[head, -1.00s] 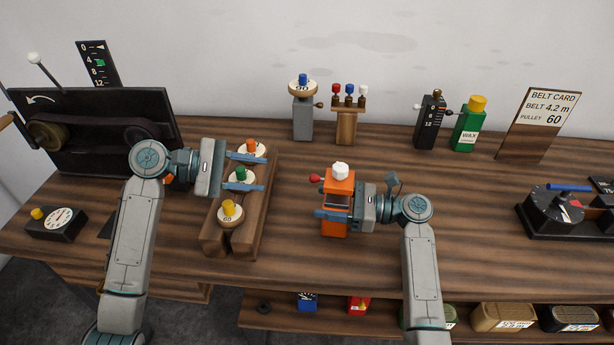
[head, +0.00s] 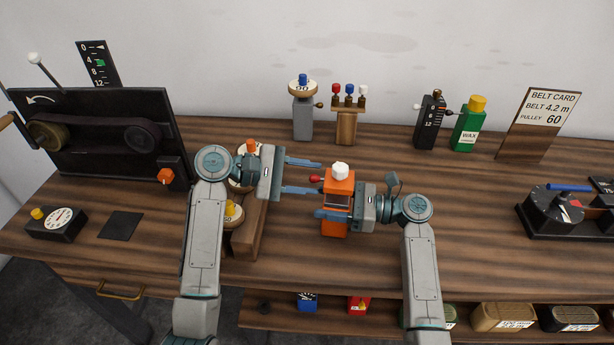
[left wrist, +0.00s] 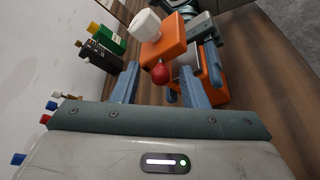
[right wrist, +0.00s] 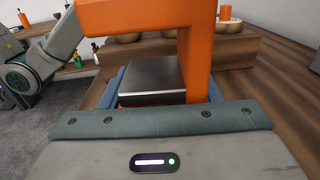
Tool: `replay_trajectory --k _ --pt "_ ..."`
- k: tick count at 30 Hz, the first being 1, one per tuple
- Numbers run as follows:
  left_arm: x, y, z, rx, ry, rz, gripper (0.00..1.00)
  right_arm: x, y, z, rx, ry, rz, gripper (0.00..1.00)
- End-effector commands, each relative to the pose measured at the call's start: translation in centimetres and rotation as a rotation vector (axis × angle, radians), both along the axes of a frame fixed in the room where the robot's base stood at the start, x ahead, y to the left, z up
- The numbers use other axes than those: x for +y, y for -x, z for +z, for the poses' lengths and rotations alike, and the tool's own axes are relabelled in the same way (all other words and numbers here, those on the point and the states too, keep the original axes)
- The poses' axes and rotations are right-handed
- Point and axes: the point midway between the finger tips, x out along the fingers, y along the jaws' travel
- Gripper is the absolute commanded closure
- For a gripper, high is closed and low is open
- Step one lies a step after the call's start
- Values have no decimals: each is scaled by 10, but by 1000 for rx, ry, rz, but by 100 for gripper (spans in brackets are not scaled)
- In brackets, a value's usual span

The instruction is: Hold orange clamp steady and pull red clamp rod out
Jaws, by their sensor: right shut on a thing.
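The orange clamp (head: 340,186) stands upright on the bench with a white knob on top. It also shows in the left wrist view (left wrist: 167,48) and in the right wrist view (right wrist: 150,16). A red ball (head: 315,179), the end of the clamp rod, sticks out on the clamp's left side. My right gripper (head: 332,215) is shut on the orange clamp from the right. My left gripper (head: 302,176) is open and points at the clamp from the left. In the left wrist view the red ball (left wrist: 160,75) lies between its spread fingers, apparently just beyond or level with their tips.
A wooden rack (head: 248,236) with several numbered pulleys is partly hidden behind my left arm. A grey stand (head: 303,118) and a wooden peg holder (head: 347,125) stand behind the clamp. A black belt panel (head: 100,115) stands at the left.

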Motion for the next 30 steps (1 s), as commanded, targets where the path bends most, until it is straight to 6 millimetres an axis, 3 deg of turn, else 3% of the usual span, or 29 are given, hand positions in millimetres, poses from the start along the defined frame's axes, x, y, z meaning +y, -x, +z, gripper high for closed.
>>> replay_trajectory --k 8,15,21,30 --pt "-2 0 -1 0 0 0 61 0 0 -2 1 2 0 89" --pt "-2 0 0 0 1 -1 100 0 0 -2 1 2 0 89" --pt "0 -1 0 -1 0 0 100 0 0 -2 1 2 0 89" --pt "23 -3 0 -1 -1 0 100 0 0 -1 0 2 0 89"
